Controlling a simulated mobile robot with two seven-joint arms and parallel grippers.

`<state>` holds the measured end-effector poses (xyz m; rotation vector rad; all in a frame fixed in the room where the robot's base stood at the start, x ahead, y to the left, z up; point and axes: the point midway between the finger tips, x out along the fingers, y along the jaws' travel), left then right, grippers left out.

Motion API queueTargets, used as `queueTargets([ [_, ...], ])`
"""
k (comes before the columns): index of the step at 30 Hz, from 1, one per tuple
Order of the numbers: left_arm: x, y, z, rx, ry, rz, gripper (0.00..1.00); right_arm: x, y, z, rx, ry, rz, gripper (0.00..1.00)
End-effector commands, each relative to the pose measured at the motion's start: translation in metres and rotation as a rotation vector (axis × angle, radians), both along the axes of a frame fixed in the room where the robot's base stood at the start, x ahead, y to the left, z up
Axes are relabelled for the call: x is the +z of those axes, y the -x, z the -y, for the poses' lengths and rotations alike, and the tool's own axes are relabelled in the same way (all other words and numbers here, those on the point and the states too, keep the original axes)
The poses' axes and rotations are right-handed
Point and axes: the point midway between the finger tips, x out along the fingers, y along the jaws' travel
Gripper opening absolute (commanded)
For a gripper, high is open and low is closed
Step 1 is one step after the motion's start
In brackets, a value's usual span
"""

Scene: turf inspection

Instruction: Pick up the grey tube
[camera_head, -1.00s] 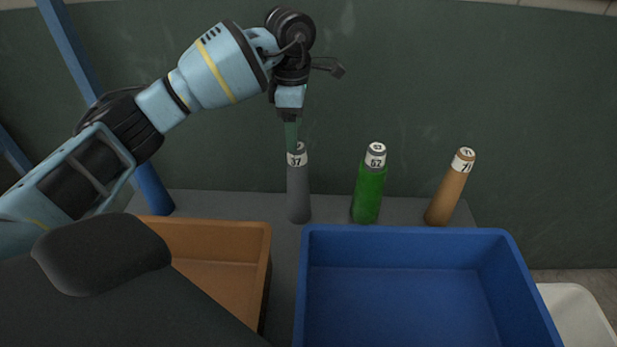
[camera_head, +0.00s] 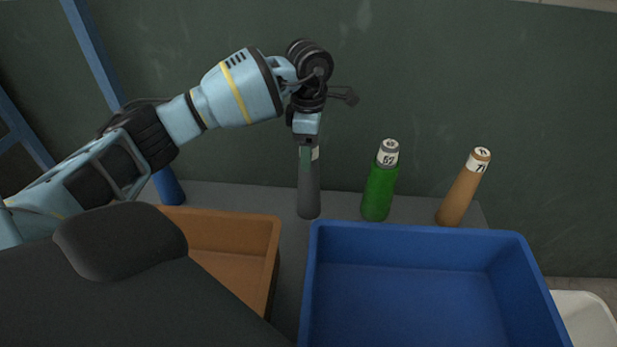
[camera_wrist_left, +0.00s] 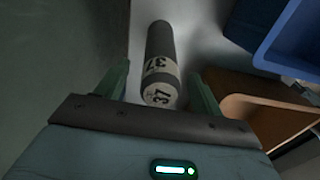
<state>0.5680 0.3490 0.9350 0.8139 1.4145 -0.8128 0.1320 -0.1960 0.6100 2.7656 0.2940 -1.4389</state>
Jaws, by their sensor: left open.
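The grey tube (camera_head: 309,196) stands upright on the grey surface behind the bins, its upper part largely covered by my gripper in the head view. My left gripper (camera_head: 307,165) points down over it. In the left wrist view the tube (camera_wrist_left: 160,55), with a white label marked 37, lies between the two green fingers of my open left gripper (camera_wrist_left: 158,85). There is a gap between the tube and each finger. My right gripper is in neither view.
A green tube (camera_head: 379,190) and a brown tube (camera_head: 461,190) stand to the right. A blue bin (camera_head: 415,228) and an orange bin (camera_head: 272,250) are in front. A blue post (camera_head: 95,55) rises at the left, with a dark green wall (camera_head: 450,70) behind.

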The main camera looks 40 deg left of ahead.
Motion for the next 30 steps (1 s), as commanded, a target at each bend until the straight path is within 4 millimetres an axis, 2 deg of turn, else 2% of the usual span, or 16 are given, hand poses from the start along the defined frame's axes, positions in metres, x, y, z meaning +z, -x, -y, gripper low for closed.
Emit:
queueTargets([
  [3,-0.016,0.001,0.001,0.0,0.001,-0.001,0.68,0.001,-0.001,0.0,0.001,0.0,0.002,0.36],
  [6,-0.023,0.0,0.001,-0.001,0.0,0.001,0.68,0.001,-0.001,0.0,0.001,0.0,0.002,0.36],
  [14,-0.026,0.0,0.001,-0.001,0.001,0.003,0.68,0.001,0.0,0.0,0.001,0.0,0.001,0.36],
  [28,-0.025,0.0,0.001,-0.001,0.001,0.002,0.07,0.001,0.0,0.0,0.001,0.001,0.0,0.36],
  [30,-0.025,0.0,0.001,-0.001,0.001,0.002,0.07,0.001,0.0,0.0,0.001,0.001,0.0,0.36],
])
